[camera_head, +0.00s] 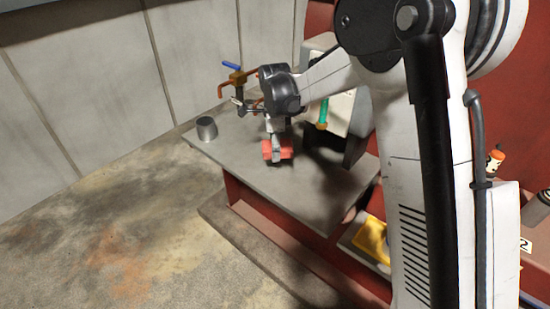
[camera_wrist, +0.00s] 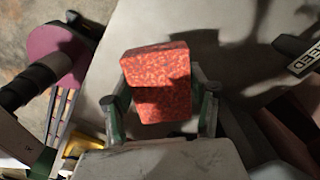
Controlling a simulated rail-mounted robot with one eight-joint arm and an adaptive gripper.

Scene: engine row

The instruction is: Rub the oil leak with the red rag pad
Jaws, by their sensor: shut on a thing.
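The red rag pad (camera_wrist: 157,84) is a speckled red block between the two fingers of my gripper (camera_wrist: 160,100) in the wrist view. My gripper is shut on its sides. In the head view my gripper (camera_head: 276,143) points down over the grey bench top (camera_head: 235,155), with the red pad (camera_head: 286,149) at its tip. I cannot tell whether the pad touches the surface. Dark patches lie on the grey top near the pad, but I cannot tell shadow from oil. The oil leak cannot be made out clearly, and the pad and gripper hide the surface beneath.
A metal cup (camera_head: 206,128) stands at the bench's left edge. A blue-handled valve with copper pipe (camera_head: 236,77) is behind my gripper. A pale machine with a green part (camera_head: 323,112) stands close on the right. A yellow tray (camera_head: 371,238) lies lower right.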

